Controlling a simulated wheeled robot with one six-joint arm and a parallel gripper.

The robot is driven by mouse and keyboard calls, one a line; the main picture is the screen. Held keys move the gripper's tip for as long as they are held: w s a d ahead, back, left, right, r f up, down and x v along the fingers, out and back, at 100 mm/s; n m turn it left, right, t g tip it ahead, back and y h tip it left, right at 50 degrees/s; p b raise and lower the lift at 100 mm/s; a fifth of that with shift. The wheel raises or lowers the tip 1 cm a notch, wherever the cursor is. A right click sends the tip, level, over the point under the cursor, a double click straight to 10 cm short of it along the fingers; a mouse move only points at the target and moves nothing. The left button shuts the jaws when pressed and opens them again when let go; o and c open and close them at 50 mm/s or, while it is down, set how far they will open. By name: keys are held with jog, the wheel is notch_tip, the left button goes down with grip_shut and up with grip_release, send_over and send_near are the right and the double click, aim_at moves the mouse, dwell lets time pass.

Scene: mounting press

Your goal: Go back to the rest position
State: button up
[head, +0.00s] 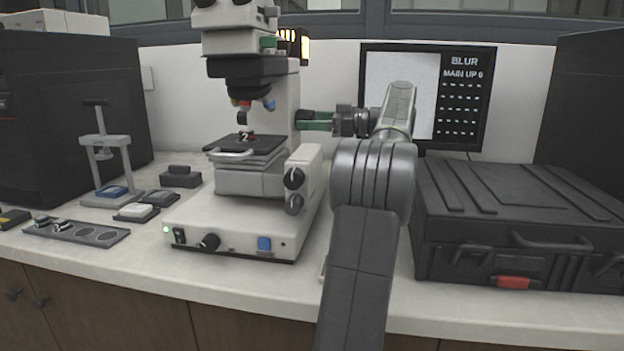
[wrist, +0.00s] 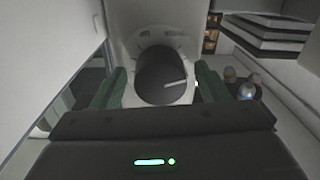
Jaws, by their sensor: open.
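My gripper (head: 312,120) is at the right side of the white microscope's column (head: 283,100), its green fingers pointing left. In the wrist view my gripper (wrist: 158,84) is open, with one green finger on each side of a round black knob (wrist: 160,72) that has a white line on it. I cannot tell whether the fingers touch the knob. The knob is hidden in the head view. My arm reaches up from the counter's front edge to the gripper.
The microscope's stage (head: 250,143) carries a sample marked 2. A monitor (head: 475,100) reading "BLUR" stands behind my arm. A black case (head: 500,210) is close on the right. A small press (head: 100,150) and a slotted tray (head: 85,232) are at the left.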

jog(key=s+d+p, duration=0.1)
jog(key=d+p, duration=0.1)
jog(key=d, duration=0.5)
jog(key=a, duration=0.2)
jog(key=a+b, duration=0.1)
jog(key=a, duration=0.2)
jog(key=w+a+b, duration=0.1)
jog(key=a, duration=0.1)
jog(key=shift+a, duration=0.3)
jog(key=shift+w+d+r+m+p, duration=0.1)
jog(key=shift+r+m+p, duration=0.2)
jog(key=shift+m+p, duration=0.4)
jog(key=shift+d+m+p, duration=0.15)
jog(key=shift+m+p, duration=0.25)
jog(key=shift+p, duration=0.05)
jog(key=m+p, duration=0.4)
jog(key=m, duration=0.1)
jog(key=m+p, duration=0.5)
jog(key=m, duration=0.1)
jog(key=m+p, duration=0.6)
jog(key=shift+f+m+t, duration=0.1)
jog(key=shift+m+t, duration=0.2)
jog(key=shift+m, duration=0.1)
jog(key=m+p, duration=0.3)
jog(key=m, duration=0.1)
jog(key=shift+p, duration=0.3)
jog(key=shift+f+m+p, duration=0.25)
jog(key=shift+m+p, duration=0.7)
jog(key=shift+m, duration=0.65)
